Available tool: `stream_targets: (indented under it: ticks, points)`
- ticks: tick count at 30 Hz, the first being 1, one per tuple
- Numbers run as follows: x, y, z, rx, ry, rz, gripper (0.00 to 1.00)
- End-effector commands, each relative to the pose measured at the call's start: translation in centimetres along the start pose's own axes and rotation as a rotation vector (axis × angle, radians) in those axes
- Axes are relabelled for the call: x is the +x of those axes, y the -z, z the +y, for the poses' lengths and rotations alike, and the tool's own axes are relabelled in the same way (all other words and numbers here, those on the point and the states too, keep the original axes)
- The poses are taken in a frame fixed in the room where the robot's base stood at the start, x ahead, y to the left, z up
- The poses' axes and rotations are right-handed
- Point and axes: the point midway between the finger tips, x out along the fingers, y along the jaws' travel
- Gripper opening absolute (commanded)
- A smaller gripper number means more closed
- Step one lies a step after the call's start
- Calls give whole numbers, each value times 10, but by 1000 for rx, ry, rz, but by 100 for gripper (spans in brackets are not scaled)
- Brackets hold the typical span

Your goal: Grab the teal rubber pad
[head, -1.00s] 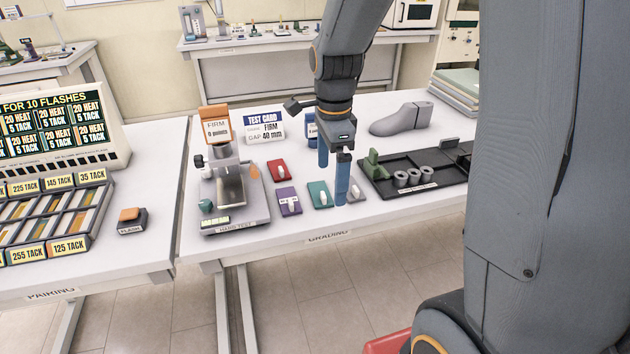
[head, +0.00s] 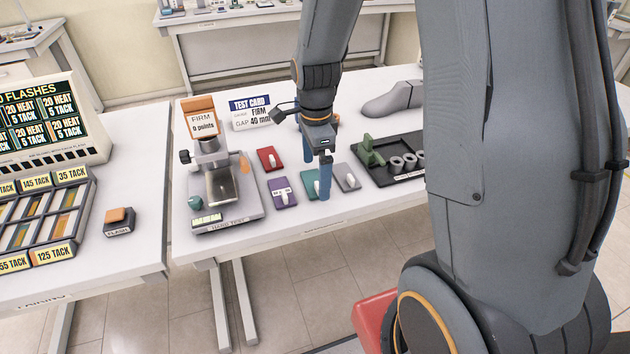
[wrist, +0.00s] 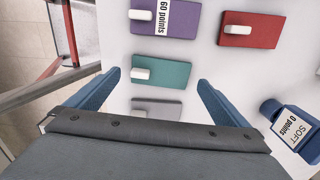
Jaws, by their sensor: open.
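The teal rubber pad (wrist: 166,72) lies flat on the white table, with a small white peg-like piece on its left part in the wrist view. In the head view the teal pad (head: 310,178) is partly hidden behind my gripper's blue fingers. My gripper (wrist: 155,82) is open and empty, its two blue fingers spread wide, with the teal pad ahead between them in the wrist view. In the head view my gripper (head: 316,178) hangs over the teal pad; I cannot tell its exact height.
A purple pad (head: 282,192), a red pad (head: 269,159) and a grey pad (head: 346,178) lie close around the teal one. A hardness test stand (head: 222,190) is at left. A black tray (head: 408,178) with a green block and grey rings is at right.

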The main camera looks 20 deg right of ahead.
Motion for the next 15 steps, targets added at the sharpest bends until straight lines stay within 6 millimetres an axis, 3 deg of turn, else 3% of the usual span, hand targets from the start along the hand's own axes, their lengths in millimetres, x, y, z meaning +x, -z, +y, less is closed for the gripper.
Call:
stream_targets:
  ticks: [6, 13, 15]
  points:
    - [15, 1, 0, 2, -1, 0, 100]
    - [16, 1, 0, 2, 0, 0, 100]
    - [16, 1, 0, 2, 0, 0, 88]
